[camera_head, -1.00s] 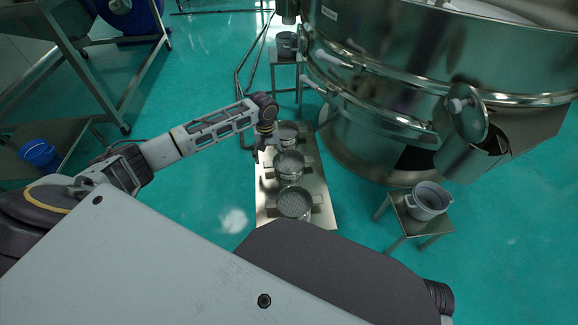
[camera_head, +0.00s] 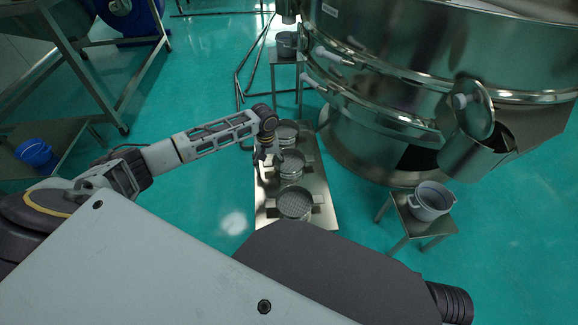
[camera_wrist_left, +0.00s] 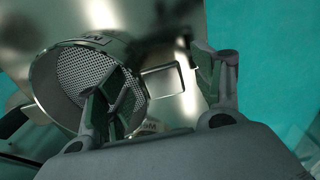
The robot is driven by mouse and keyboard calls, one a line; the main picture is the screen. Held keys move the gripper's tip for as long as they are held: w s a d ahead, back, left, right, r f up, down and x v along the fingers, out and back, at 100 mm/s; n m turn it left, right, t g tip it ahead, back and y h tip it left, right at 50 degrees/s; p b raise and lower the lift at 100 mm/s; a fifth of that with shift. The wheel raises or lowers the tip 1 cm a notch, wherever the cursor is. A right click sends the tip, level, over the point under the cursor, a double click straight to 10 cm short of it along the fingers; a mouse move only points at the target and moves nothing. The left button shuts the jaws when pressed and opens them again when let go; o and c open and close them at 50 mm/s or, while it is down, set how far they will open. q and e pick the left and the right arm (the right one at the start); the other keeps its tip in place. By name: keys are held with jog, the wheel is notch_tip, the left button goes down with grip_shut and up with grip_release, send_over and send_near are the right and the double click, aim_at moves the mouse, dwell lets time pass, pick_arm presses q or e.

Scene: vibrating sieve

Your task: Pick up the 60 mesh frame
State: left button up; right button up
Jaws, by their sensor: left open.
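Three round metal mesh frames stand in a row on a steel plate (camera_head: 320,215): a far one (camera_head: 287,131), a middle one (camera_head: 291,166) and a near one (camera_head: 295,205). I cannot read which is the 60 mesh frame. My left gripper (camera_head: 268,163) is open, at the left side of the middle frame. In the left wrist view, the open left gripper (camera_wrist_left: 163,70) has its fingers on either side of a loop handle (camera_wrist_left: 180,75) of a perforated frame (camera_wrist_left: 75,78). I cannot tell if they touch it. The left finger hides part of that frame. My right gripper is out of view.
A large steel sieve machine (camera_head: 385,80) stands right of the plate. A small stand with a grey pot (camera_head: 430,200) is at the right, and another pot (camera_head: 287,43) stands at the back. A blue bucket (camera_head: 36,153) is at the left.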

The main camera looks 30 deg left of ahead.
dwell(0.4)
pick_arm(q)
jog(key=c, duration=1.2)
jog(key=shift+r, duration=0.1)
jog(key=shift+r, duration=0.4)
jog(key=shift+r+p, duration=1.9)
jog(key=shift+r, duration=2.65)
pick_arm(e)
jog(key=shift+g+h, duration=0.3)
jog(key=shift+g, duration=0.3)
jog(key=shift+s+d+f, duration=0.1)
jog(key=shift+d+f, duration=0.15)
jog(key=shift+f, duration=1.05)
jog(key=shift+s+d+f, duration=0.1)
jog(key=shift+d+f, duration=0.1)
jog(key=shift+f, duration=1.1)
pick_arm(q)
jog(key=shift+d, duration=0.15)
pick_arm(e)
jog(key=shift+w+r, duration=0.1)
